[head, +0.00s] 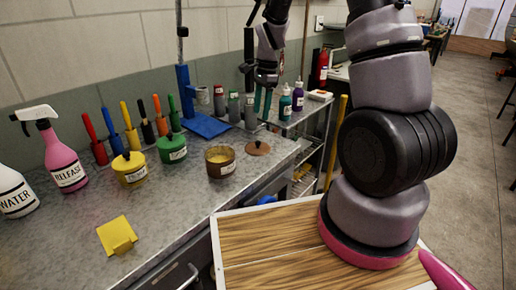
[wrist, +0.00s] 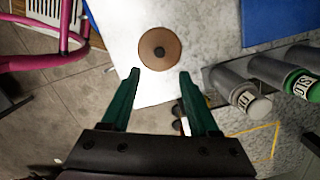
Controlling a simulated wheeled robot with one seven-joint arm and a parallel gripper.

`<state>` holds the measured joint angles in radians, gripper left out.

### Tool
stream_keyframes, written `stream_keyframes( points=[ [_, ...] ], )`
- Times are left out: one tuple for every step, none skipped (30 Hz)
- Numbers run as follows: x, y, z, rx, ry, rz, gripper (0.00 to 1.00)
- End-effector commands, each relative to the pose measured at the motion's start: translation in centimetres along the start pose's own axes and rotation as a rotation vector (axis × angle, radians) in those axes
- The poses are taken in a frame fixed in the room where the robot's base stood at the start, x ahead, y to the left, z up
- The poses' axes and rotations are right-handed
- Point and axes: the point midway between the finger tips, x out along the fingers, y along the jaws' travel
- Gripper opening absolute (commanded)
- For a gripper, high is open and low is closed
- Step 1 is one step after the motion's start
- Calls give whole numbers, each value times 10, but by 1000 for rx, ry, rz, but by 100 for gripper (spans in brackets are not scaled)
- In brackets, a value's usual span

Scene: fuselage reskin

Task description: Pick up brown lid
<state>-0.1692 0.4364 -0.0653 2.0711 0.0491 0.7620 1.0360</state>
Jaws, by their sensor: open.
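The brown lid (head: 257,148) is a round disc with a dark knob, lying flat on the grey worktop near its right edge. In the wrist view the brown lid (wrist: 159,48) lies beyond the fingertips, roughly centred between them. My gripper (head: 263,102) hangs above the back of the worktop, behind the lid in the head view. In the wrist view my gripper (wrist: 160,72) has its two green fingers spread apart with nothing between them.
An open brown jar (head: 220,161) stands just left of the lid, with green (head: 172,148) and yellow (head: 130,169) jars further left. A blue stand (head: 205,125) and grey bottles (head: 234,107) are behind. Teal and purple bottles (head: 285,103) stand near my gripper.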

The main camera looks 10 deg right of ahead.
Motion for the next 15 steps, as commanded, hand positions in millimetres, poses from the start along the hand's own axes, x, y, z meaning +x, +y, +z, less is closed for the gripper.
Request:
stream_keyframes(
  points=[
    [8,0,0,9,0,8,61],
    [11,-1,-1,12,1,10,61],
    [18,-1,-1,15,1,13,61],
    [22,0,-1,16,1,15,61],
    [27,0,-1,16,1,14,61],
    [34,0,-1,18,0,14,61],
    [39,0,-1,17,0,14,61],
    [44,0,-1,17,0,14,61],
    [49,0,-1,16,1,13,61],
    [53,0,-2,17,1,13,61],
    [56,0,-2,17,0,13,61],
    [59,0,-2,16,1,11,61],
    [61,0,-2,16,1,11,61],
    [62,0,-1,17,1,11,61],
    [65,0,-2,17,0,11,61]
  ],
)
